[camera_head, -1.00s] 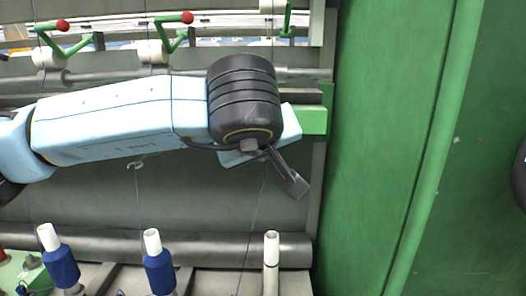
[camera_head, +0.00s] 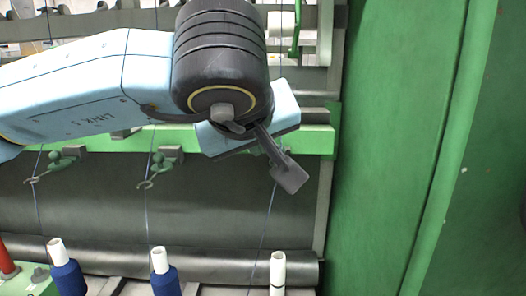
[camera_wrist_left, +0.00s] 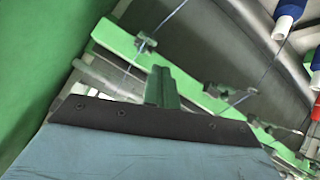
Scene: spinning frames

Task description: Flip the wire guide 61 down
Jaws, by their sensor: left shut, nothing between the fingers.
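Small wire guides with wire hooks sit along a green rail (camera_head: 318,141). In the head view one guide (camera_head: 64,157) is at the left and another (camera_head: 165,160) is further right, both with hooks hanging out below the rail. I cannot read a number 61 on any guide. My left gripper (camera_head: 290,178) is shut and empty in front of the rail's right end; the arm hides part of the rail there. In the left wrist view the shut fingers (camera_wrist_left: 162,88) point toward the rail, apart from a guide (camera_wrist_left: 145,43) beyond them. My right gripper is not in view.
A tall green panel (camera_head: 395,150) closes off the right side. Blue bobbins (camera_head: 68,277) and a white, nearly bare tube (camera_head: 277,270) stand below. Thin threads run up past the rail. A dark roller (camera_head: 180,262) lies under the guides.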

